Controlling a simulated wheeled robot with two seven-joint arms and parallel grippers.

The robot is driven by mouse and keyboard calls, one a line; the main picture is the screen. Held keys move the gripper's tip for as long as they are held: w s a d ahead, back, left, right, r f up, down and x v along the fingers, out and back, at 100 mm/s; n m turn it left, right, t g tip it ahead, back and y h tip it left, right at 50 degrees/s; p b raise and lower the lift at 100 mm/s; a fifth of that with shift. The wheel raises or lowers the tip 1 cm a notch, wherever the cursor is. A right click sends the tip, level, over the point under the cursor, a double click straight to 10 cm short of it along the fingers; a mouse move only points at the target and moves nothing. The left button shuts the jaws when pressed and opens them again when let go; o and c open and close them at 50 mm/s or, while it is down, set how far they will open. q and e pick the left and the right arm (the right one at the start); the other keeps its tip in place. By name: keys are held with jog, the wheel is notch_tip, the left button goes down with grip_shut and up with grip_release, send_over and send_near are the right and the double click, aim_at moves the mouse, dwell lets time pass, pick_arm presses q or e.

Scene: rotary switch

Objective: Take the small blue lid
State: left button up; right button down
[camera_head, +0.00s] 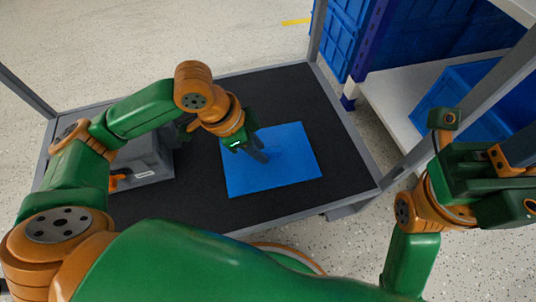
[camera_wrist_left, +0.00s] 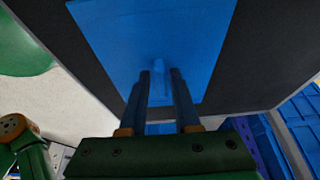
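A flat blue sheet (camera_head: 295,165) lies on the black table top; it also shows in the left wrist view (camera_wrist_left: 110,40). A small blue raised piece (camera_wrist_left: 158,66), likely the small blue lid, is on the sheet, nearly the same colour; its outline is faint. My left gripper (camera_head: 262,156) points down over the sheet. In the left wrist view, its two dark fingers (camera_wrist_left: 160,74) are apart with a gap, and the small piece shows at their tips. I cannot tell if they touch it. My right gripper is at the right edge; its fingers do not show clearly.
A grey box with an orange part (camera_head: 145,165) stands on the table's left, behind my left arm. Grey frame posts rise at the table's corners. A white shelf (camera_head: 385,105) with blue crates (camera_head: 460,95) stands at the right. The table's front right is clear.

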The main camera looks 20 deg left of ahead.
pick_arm(q)
grip_shut()
jog(key=shift+r, duration=0.1)
